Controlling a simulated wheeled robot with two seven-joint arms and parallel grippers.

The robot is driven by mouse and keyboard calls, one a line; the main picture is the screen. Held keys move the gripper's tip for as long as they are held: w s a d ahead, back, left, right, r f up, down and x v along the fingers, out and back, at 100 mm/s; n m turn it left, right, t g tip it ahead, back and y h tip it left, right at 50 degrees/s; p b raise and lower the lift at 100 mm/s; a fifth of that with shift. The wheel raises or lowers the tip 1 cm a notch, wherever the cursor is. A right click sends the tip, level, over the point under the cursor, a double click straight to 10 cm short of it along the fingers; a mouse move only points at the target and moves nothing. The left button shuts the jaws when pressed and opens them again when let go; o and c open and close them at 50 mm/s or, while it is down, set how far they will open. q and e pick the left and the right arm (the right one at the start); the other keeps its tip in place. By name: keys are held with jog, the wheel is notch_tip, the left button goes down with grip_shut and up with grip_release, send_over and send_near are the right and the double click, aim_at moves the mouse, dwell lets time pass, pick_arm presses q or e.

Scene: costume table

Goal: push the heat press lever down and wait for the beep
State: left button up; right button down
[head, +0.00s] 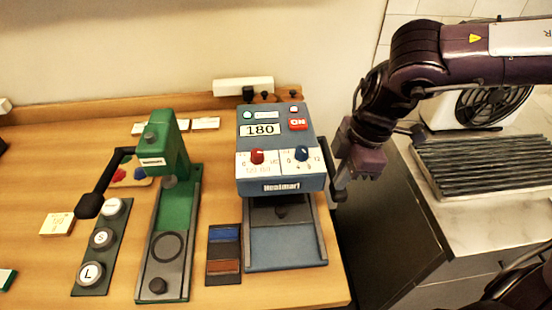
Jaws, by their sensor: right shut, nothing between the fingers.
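The heat press (281,150) is a blue-grey machine with a display reading 180, a red ON button, a red knob and a blue knob. Its upper block sits above a flat lower plate (286,246), with a dark gap between them. A dark lever (338,190) shows at the press's right side, with its dark end low beside the block. My right gripper (362,174) is shut and empty, pointing down just right of the lever. I cannot tell whether it touches the lever. My left gripper is not in view.
A green hand press (176,210) with a black-knobbed lever stands left of the heat press. A rack of round S and L pieces (101,240) and a small tray with blue and brown blocks (224,254) are nearby. A ribbed grey rack (485,165) and a fan (490,105) stand at right.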

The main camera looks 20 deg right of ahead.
jog(key=shift+f+b, duration=0.6)
jog(key=shift+f, duration=0.15)
jog(key=shift+f+b, duration=0.3)
jog(key=shift+b, duration=0.05)
jog(key=shift+w+f, duration=0.1)
jog(key=shift+f, duration=0.05)
notch_tip(320, 180, up, 15)
jog(key=p, duration=1)
dwell(0.8)
